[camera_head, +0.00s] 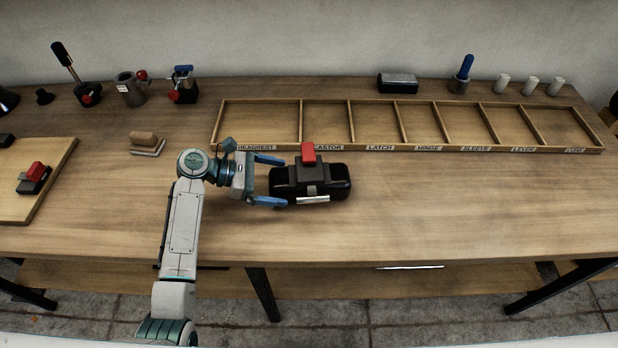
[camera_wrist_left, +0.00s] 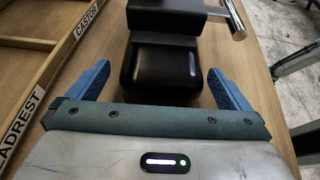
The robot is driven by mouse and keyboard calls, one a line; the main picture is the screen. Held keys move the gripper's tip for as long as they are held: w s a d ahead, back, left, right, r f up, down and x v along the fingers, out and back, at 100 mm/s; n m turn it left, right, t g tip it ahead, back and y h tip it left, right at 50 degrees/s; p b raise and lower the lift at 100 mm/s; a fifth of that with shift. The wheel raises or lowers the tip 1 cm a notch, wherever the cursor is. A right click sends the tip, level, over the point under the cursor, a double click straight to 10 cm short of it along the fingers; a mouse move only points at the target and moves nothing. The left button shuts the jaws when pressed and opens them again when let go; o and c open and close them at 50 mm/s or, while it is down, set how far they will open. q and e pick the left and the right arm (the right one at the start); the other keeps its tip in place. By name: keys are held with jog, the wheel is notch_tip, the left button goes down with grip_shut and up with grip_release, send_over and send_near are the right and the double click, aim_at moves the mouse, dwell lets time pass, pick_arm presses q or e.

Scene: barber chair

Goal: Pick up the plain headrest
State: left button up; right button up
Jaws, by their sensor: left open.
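A black padded headrest (camera_head: 338,183) lies on the bench in front of the divided tray. A dark bracket with a red tab (camera_head: 308,153) crosses its middle, and a bright metal bar shows at its front. My left gripper (camera_head: 284,181) is open at the headrest's left end, with one blue finger on the far side and one on the near side. In the left wrist view the headrest's black end (camera_wrist_left: 160,72) stands between the spread fingers (camera_wrist_left: 160,82), with gaps visible at both sides. My right gripper is not in view.
A wooden tray (camera_head: 400,149) with labelled compartments, headrest at its left end, lies behind the headrest. A brown pad (camera_head: 144,138) lies left of my arm. A board (camera_head: 45,153) holds a red-topped part at far left. The bench right of the headrest is clear.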

aim_at(287, 181)
pick_arm(q)
jog(key=x, duration=0.2)
jog(key=shift+s+d, duration=0.1)
jog(key=shift+d, duration=0.25)
jog(key=shift+d+f, duration=0.1)
jog(key=shift+d, duration=0.15)
jog(key=shift+f, duration=0.1)
jog(key=shift+c, duration=0.7)
jog(key=c, duration=1.4)
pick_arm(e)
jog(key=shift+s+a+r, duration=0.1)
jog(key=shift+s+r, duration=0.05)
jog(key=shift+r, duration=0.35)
pick_arm(q)
jog(key=shift+r, duration=0.2)
